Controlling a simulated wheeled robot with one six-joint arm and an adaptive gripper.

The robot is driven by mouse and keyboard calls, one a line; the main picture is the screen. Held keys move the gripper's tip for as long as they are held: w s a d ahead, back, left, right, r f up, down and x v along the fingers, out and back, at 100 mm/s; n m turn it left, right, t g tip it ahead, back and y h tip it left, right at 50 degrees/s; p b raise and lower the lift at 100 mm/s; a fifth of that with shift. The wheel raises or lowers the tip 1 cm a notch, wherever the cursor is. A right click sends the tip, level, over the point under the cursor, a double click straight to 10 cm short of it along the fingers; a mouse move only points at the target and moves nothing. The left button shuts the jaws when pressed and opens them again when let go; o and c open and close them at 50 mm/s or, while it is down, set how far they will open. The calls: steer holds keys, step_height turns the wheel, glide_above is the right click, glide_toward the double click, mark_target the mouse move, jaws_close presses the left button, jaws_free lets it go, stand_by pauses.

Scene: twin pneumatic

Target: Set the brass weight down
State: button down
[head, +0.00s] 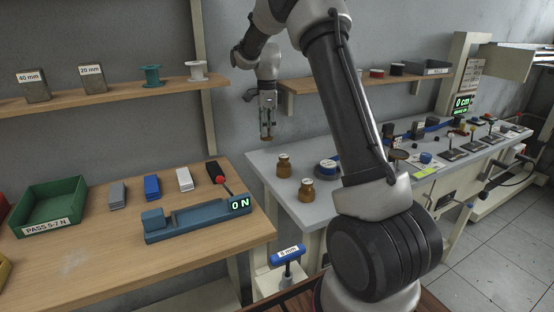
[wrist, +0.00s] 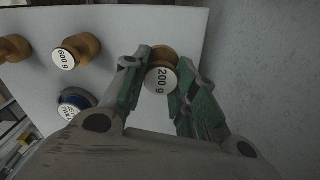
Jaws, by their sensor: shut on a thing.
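The brass weight (wrist: 161,80) has a white label reading 200 g and sits between the green-padded fingers of my gripper (wrist: 160,72) in the wrist view. In the head view my gripper (head: 267,122) points down, shut on the weight (head: 267,136). The weight shows against the wall, just above the back edge of the grey table (head: 262,160) near its left end. It looks clear of the tabletop, but its exact height is hard to tell.
Two other brass weights stand on the grey table, one nearer the back (head: 284,167) and one in front (head: 306,191). A blue-and-dark round thing (head: 326,169) is beside them. A wooden shelf (head: 300,98) is close on the right. A wooden bench (head: 95,262) stands left.

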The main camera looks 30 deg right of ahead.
step_height(320, 180, down, 8)
steer(key=shift+r, duration=0.2)
steer(key=shift+s+f, duration=0.1)
steer(key=shift+f, duration=0.1)
steer(key=c, duration=1.1)
jaws_free()
steer(key=shift+r, duration=0.1)
